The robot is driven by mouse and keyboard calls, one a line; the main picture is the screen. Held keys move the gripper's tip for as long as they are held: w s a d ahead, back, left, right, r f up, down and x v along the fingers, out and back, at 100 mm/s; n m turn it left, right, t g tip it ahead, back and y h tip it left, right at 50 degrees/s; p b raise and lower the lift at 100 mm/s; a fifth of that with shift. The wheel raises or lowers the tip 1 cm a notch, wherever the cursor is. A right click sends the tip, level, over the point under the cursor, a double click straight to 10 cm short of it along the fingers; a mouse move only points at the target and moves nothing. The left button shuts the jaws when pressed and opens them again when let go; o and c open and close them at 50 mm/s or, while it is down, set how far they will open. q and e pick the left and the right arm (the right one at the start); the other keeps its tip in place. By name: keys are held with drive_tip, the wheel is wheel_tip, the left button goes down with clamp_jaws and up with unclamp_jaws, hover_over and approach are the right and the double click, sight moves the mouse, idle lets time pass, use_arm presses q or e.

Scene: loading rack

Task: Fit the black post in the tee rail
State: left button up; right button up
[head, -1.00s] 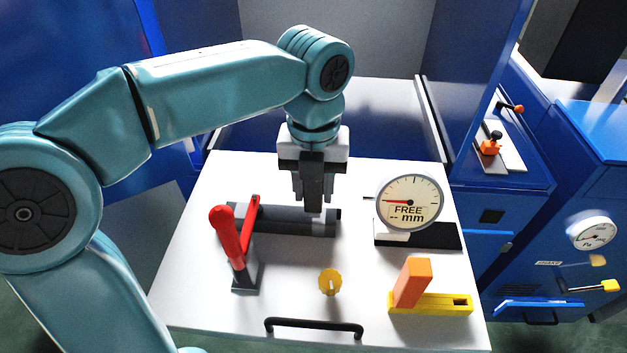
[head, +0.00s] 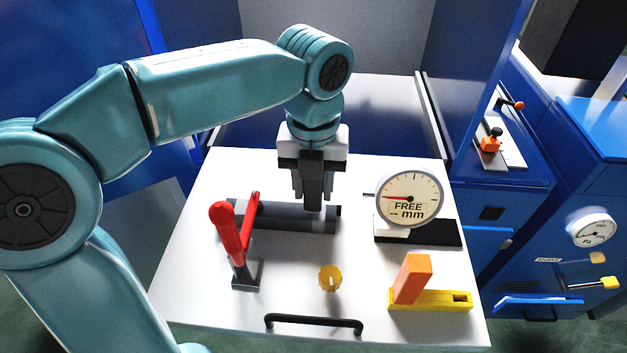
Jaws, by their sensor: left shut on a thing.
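My left gripper (head: 313,200) points straight down over the right part of a dark grey rail (head: 280,218), which seems to be the tee rail. It is shut on a dark upright piece, apparently the black post (head: 314,192). The post's lower end is at the rail near its right end. I cannot tell whether it sits in the rail or just above it, and the fingers hide much of it. My right gripper is not in view.
A red-handled clamp (head: 233,240) stands at the rail's left. A dial gauge (head: 409,199) reading "FREE -- mm" stands right of the gripper. A yellow knob (head: 330,278), an orange block (head: 413,279) on a yellow base (head: 440,301) and a black handle (head: 314,324) are nearer the front.

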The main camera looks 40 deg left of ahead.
use_arm(q)
drive_tip(key=shift+f+b, duration=0.75)
drive_tip(key=shift+f, duration=0.3)
idle(0.5)
drive_tip(key=o, duration=1.2)
wheel_tip(320, 180, up, 16)
drive_tip(key=p, duration=0.3)
drive_tip(key=shift+r, duration=0.2)
